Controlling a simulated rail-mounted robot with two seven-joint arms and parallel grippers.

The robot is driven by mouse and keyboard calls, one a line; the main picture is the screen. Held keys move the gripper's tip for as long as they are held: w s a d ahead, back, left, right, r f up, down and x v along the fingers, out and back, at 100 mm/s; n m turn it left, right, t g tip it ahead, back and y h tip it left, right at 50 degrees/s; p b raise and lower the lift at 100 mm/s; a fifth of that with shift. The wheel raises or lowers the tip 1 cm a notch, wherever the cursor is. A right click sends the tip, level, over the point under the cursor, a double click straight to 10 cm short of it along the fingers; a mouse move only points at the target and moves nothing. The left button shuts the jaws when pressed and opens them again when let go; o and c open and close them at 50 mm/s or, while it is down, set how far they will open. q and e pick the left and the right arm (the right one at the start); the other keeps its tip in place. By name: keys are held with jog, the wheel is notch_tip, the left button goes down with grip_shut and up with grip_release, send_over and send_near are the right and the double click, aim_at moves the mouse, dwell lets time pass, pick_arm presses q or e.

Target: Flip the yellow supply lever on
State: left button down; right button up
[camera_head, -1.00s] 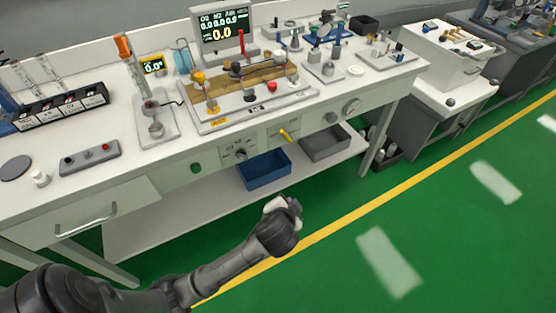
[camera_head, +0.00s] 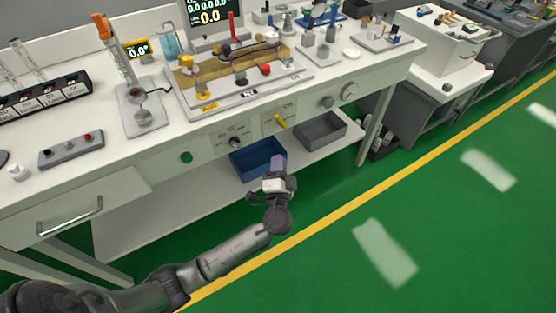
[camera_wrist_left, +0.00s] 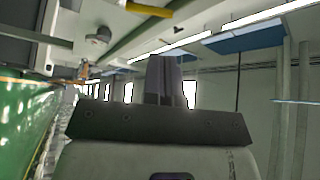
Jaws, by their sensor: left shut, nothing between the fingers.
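The yellow supply lever (camera_head: 280,121) is on the front panel of the white bench, between a dark dial and a round gauge. It slants down to the right. In the left wrist view the yellow lever (camera_wrist_left: 150,9) shows at the top edge, beyond the fingers. My left gripper (camera_head: 278,163) is below and in front of the lever, apart from it, pointing up toward the bench. Its fingers, seen in the left wrist view (camera_wrist_left: 164,80), are together with nothing between them. My right gripper is in neither view.
A blue bin (camera_head: 257,160) and a grey bin (camera_head: 320,132) stand on the shelf under the panel, close behind my left gripper. A drawer handle (camera_head: 70,217) sticks out at the left. The green floor (camera_head: 330,240) in front is clear.

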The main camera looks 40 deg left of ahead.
aim_at(279, 121)
pick_arm(q)
jog(key=b+x, duration=0.2)
jog(key=x, duration=0.9)
jog(key=shift+w+a+b, duration=0.15)
jog(key=shift+a+b, duration=0.05)
jog(key=shift+b, duration=0.2)
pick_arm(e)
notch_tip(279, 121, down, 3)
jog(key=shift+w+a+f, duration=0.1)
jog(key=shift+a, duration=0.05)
